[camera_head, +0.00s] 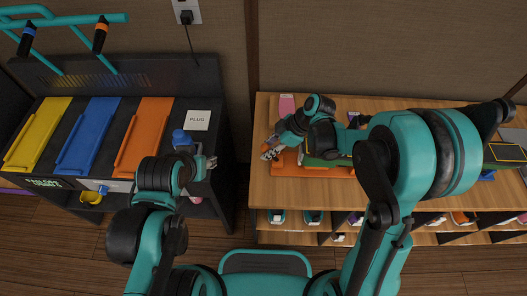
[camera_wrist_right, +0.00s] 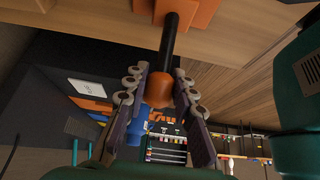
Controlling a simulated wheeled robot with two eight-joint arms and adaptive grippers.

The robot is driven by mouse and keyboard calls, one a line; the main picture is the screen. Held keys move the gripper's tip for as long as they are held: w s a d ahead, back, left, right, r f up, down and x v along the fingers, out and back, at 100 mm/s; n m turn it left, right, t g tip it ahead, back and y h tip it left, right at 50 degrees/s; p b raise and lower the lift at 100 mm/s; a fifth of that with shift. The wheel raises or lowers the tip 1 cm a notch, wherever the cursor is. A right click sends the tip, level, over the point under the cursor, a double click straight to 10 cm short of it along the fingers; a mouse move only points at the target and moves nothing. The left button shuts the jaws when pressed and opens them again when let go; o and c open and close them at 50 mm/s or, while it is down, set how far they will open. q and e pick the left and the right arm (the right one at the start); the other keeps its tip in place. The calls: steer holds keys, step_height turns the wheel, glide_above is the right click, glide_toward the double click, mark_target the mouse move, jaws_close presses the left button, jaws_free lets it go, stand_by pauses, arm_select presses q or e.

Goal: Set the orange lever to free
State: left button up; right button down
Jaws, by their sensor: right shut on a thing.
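The orange lever has a black shaft and an orange knob (camera_wrist_right: 160,90). In the right wrist view the shaft runs up to an orange base (camera_wrist_right: 190,12) at the top edge. My right gripper (camera_wrist_right: 158,98) is shut on the knob, with a finger on each side. In the head view, my right gripper (camera_head: 269,152) is over the left part of the wooden counter (camera_head: 262,205), and I cannot make out the lever clearly there. My left gripper (camera_head: 207,163) is beside the dark rack's right end; whether it is open or shut is unclear.
The dark rack carries a yellow lane (camera_head: 38,135), a blue lane (camera_head: 88,136), an orange lane (camera_head: 143,137) and a white PLUG plate (camera_head: 197,120). An orange plate (camera_head: 288,170) lies on the counter. A floor gap separates rack and counter.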

mark_target(306, 146)
steer(key=shift+d, duration=0.6)
steer(key=shift+d+r+y+b, duration=0.15)
steer(key=shift+d+y+b, duration=0.2)
steer(key=shift+d+y, duration=0.3)
steer(key=shift+d, duration=0.8)
steer(key=shift+b, duration=0.3)
steer(key=c, duration=1.2)
jaws_free()
steer(key=shift+d, duration=0.1)
steer(key=shift+r, duration=0.1)
steer(key=v, duration=1.2)
